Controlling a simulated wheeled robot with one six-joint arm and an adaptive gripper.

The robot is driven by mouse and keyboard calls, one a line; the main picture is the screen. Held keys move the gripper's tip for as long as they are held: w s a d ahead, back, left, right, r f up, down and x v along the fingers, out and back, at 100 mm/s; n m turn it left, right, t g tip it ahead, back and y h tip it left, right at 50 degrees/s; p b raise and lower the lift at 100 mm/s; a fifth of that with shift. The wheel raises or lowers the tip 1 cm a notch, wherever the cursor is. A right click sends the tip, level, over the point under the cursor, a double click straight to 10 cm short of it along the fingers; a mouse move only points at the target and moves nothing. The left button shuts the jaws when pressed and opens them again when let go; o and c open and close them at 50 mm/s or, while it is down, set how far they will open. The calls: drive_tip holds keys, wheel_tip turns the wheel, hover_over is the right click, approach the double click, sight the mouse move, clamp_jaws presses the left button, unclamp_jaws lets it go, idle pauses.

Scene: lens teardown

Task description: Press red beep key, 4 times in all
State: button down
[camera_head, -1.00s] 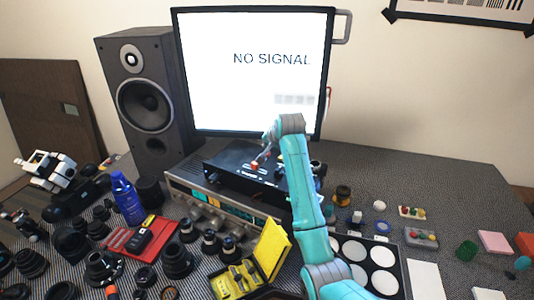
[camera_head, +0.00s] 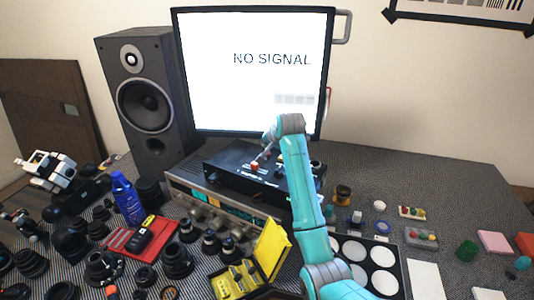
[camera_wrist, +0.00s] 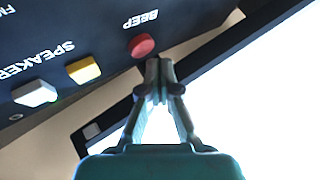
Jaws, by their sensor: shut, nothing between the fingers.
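The red BEEP key (camera_wrist: 141,46) is a round button on a dark panel in the wrist view, with the word BEEP printed beside it. It also shows as a small red spot on the front of the black box (camera_head: 226,171) in the head view (camera_head: 255,166). My gripper (camera_wrist: 158,68) is shut and empty, its fingertips just beside the red key in the wrist view. A narrow gap shows between tips and key there; I cannot tell the depth between them. In the head view my gripper (camera_head: 266,152) is small, close above the key.
A yellow key (camera_wrist: 83,71) and a white key (camera_wrist: 34,93) sit beside the red one, near the word SPEAKER. The black box rests on a silver receiver (camera_head: 180,190). A monitor (camera_head: 215,80) reading NO SIGNAL stands close behind. Lens parts crowd the left table.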

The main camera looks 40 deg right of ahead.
drive_tip(key=shift+f, duration=0.1)
idle(0.3)
drive_tip(key=shift+f, duration=0.3)
drive_tip(key=shift+f, duration=0.45)
idle(0.8)
drive_tip(key=shift+r, duration=0.85)
drive_tip(key=shift+r, duration=0.15)
drive_tip(key=shift+r, duration=2.35)
